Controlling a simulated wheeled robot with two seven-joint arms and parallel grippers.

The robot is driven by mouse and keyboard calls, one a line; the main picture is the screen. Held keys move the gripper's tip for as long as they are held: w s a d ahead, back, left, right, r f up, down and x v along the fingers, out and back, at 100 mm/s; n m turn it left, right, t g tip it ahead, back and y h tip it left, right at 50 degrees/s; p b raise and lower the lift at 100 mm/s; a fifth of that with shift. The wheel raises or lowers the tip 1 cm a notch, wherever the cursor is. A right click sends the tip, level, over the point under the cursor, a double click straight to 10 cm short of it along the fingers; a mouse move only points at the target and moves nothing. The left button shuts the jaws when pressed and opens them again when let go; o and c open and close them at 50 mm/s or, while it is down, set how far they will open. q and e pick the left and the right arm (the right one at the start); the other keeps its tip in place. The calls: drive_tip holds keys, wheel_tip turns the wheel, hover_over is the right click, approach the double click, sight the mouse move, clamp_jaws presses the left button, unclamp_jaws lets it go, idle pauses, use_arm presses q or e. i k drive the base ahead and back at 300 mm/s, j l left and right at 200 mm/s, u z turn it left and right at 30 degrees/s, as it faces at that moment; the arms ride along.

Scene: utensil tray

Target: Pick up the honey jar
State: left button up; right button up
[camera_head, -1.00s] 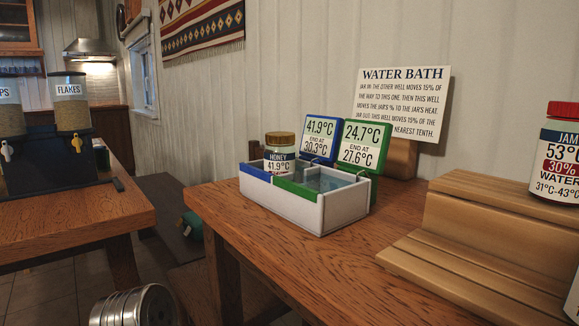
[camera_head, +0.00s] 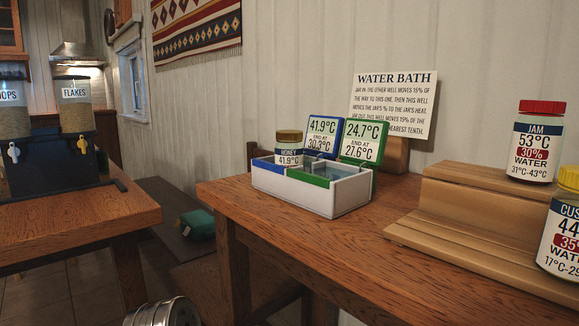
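The honey jar (camera_head: 289,149) has a gold-brown lid and a label reading HONEY 41.9°C. It stands upright in the blue-edged left well of the white water bath (camera_head: 325,200), and its lower part is hidden by the bath's wall. The blue display (camera_head: 323,137) behind it reads 41.9°C, END AT 30.3°C. The green display (camera_head: 362,142) reads 24.7°C, END AT 27.6°C. The green-edged right well holds water and no jar. Neither of my grippers is in view.
A wooden stepped rack (camera_head: 480,215) at the right holds a jam jar (camera_head: 537,142) and a partly cut-off yellow-lidded jar (camera_head: 562,235). A WATER BATH sign (camera_head: 393,103) stands behind. Dispensers (camera_head: 75,105) stand on another table at the left. The table in front of the bath is clear.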

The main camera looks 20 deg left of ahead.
sight(288, 151)
drive_tip(key=k+j+z, duration=0.15)
drive_tip(key=k+z, duration=0.35)
drive_tip(key=k, duration=0.25)
drive_tip(key=k+l+z, duration=0.15)
drive_tip(key=k+z, duration=0.3)
drive_tip(key=k, duration=0.25)
